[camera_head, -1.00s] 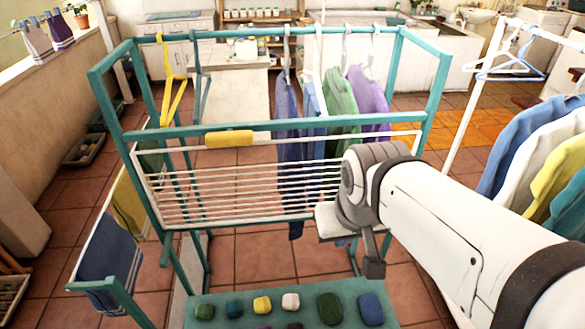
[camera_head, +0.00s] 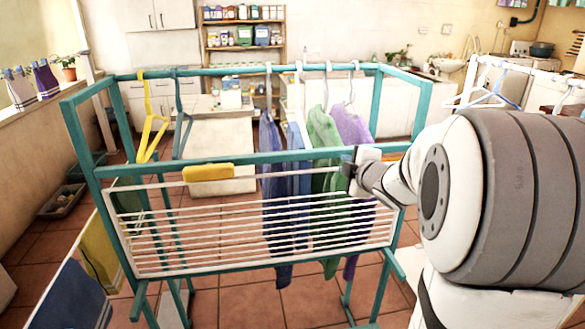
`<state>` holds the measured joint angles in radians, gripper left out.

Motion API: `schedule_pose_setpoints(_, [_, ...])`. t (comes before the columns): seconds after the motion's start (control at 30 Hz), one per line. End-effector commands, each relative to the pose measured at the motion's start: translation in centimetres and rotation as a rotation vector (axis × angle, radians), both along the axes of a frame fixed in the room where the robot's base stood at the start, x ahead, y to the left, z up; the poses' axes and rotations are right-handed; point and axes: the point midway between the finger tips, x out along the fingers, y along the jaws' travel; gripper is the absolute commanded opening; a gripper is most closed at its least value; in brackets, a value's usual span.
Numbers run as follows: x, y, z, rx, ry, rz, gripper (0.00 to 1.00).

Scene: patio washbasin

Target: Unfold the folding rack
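The folding rack (camera_head: 190,241) is a white slatted panel on the front of a teal frame (camera_head: 215,161). It hangs nearly upright, with its slats running across. A yellow grip (camera_head: 208,173) sits at the left part of its top edge. My gripper (camera_head: 350,168) is at the right part of the top edge, near the teal crossbar and well to the right of the yellow grip. It is small and partly hidden by my own wrist, so I cannot tell whether its fingers are apart or whether it touches the rack.
Behind the frame hang yellow and teal hangers (camera_head: 152,125) and blue, green and purple garments (camera_head: 325,140). Cloths (camera_head: 62,295) hang at the lower left. A white rail with hangers (camera_head: 490,95) stands at the right. Tiled floor (camera_head: 235,305) shows below.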

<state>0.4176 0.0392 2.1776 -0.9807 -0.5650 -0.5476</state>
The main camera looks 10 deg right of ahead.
Motion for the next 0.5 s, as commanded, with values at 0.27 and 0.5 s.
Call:
schedule_pose_setpoints(0.27, [1.3, -0.1, -3.7, -0.149, -0.117, 0.313, 0.18])
schedule_pose_setpoints(0.5, [2.9, 0.8, -4.0, -0.159, -0.130, 0.354, 0.18])
